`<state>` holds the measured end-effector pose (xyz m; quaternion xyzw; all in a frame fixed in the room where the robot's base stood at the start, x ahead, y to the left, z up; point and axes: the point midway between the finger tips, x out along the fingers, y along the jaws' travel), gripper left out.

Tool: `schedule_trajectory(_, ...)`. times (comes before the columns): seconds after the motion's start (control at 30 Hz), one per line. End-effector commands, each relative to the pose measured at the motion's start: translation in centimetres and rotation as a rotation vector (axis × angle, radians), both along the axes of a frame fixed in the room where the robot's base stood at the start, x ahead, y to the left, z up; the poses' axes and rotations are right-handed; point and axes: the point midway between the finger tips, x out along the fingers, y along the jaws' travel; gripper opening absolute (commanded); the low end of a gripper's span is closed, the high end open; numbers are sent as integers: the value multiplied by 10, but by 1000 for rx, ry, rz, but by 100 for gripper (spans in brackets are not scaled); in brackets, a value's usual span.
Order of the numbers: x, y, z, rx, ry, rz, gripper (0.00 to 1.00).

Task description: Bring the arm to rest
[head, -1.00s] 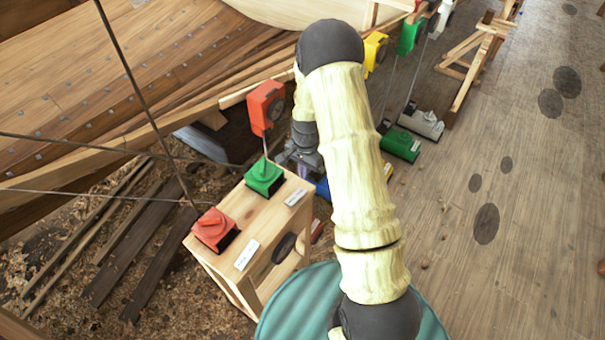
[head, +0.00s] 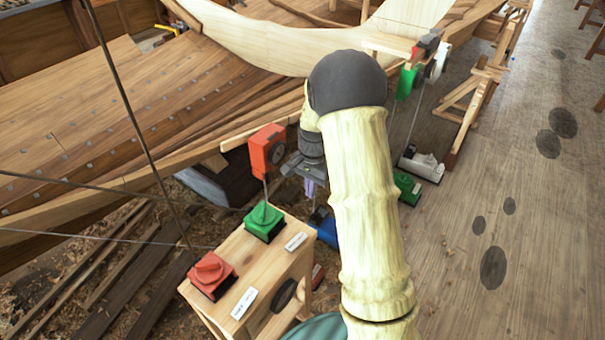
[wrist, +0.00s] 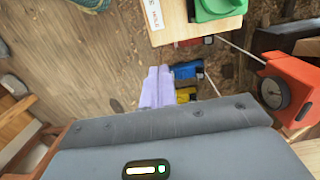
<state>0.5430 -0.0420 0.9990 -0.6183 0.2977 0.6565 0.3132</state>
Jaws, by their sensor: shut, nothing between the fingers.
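My arm is bent over in the head view, with its dark elbow high and the forearm hanging down behind it. My gripper (head: 309,188) is at its lower end, partly hidden by the arm. It hangs just right of a red box with a dial (head: 266,150) and above a blue block (head: 325,226). In the wrist view the lavender fingers of my gripper (wrist: 158,72) are together with nothing between them. They appear clear of the blue block (wrist: 187,70) and the yellow block (wrist: 186,95).
A wooden stand (head: 265,265) bears a green block (head: 264,222) and a red block (head: 211,275). The planked hull (head: 130,110) lies left and behind. Taut lines cross at left. A grey block (head: 421,166) sits on the floor at right; the floor (head: 540,220) beyond is mostly open.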

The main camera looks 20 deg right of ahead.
Motion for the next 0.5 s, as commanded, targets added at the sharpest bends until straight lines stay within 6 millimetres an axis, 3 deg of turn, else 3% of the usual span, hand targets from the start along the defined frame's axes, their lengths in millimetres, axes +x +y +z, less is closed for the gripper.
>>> schedule_trajectory(0.27,-5,6,6,-1,-11,33,0)
schedule_trajectory(0.37,-17,10,18,-4,-34,97,0)
schedule_trajectory(0.5,-49,17,43,-17,-86,247,0)
